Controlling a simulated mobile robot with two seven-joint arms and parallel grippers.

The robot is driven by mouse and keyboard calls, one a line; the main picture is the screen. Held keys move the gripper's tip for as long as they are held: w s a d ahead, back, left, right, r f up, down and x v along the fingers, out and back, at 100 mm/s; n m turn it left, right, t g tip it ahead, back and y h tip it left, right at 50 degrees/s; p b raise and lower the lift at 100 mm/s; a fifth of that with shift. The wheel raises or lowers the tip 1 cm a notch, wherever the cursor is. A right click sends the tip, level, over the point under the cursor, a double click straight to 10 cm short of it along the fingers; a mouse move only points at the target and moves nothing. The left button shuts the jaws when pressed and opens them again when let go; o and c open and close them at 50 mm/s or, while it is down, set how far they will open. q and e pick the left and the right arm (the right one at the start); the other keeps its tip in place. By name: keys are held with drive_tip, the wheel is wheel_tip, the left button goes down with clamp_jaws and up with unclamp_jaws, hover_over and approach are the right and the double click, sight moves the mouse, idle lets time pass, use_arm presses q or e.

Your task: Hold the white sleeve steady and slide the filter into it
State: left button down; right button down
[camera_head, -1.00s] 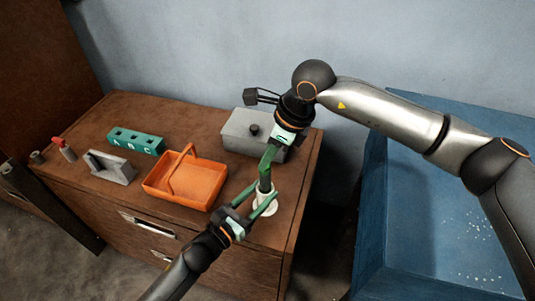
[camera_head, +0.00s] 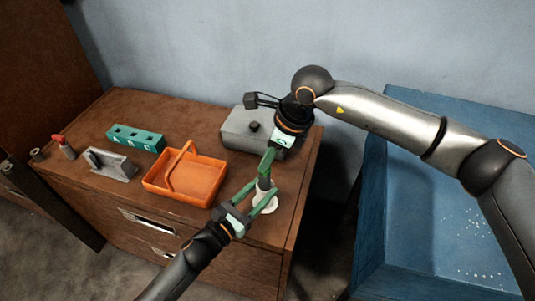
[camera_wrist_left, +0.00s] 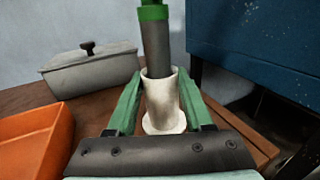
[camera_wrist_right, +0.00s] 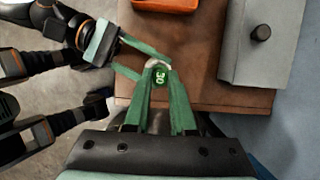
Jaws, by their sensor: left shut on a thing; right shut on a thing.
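The white sleeve (camera_wrist_left: 163,108) stands upright on its wide round foot at the cabinet top's right end. It also shows in the head view (camera_head: 268,207). My left gripper (camera_head: 264,189) is shut on it, one finger on each side. The filter (camera_wrist_left: 156,48), a dark grey cylinder with a green top band, is near upright with its lower end in the sleeve's mouth. How deep it sits is hidden. My right gripper (camera_wrist_right: 160,76) is shut on the filter's top from above. The green cap marked 30 (camera_wrist_right: 159,78) shows between its fingers.
An orange basket (camera_head: 205,190) stands left of the sleeve. A grey lidded box (camera_head: 235,128) is behind it. A blue bin (camera_head: 400,225) is at the right.

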sight(268, 174)
drive_tip(key=shift+f, duration=2.8)
idle(0.6)
drive_tip(key=c, duration=0.7)
unclamp_jaws()
drive_tip(key=shift+o, duration=0.4)
drive_tip(key=shift+o, duration=1.3)
drive_tip(key=v, duration=0.7)
